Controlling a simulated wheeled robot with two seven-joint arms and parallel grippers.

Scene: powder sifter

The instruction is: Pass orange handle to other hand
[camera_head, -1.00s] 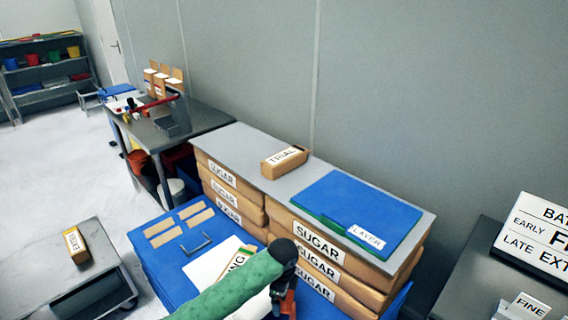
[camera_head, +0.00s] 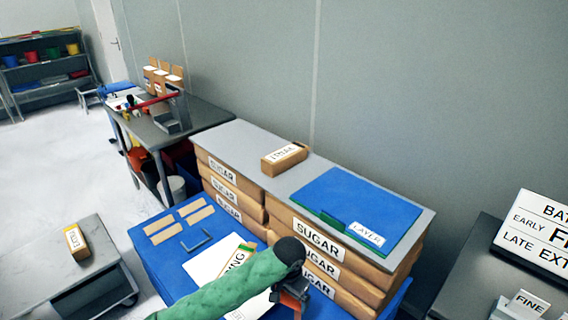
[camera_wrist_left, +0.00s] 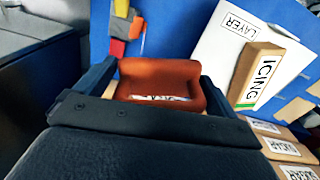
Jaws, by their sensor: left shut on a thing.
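My left arm has a green sleeve and comes in low in the head view. My left gripper (camera_head: 291,297) is beside the front of the sugar stack, above the blue surface. In the left wrist view the gripper's dark fingers (camera_wrist_left: 158,82) are shut on the orange handle (camera_wrist_left: 160,70), a rounded orange-brown loop. A small orange part of the handle (camera_head: 294,284) shows under the dark wrist in the head view; the arm hides the rest. My right gripper is in neither view.
Stacked SUGAR packs (camera_head: 318,241) under a grey board stand right behind the gripper, carrying a blue LAYER sheet (camera_head: 358,208) and a brown pack (camera_head: 284,158). An ICING pack (camera_wrist_left: 262,74) lies on white card. A dark table with signs (camera_head: 480,262) stands at right.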

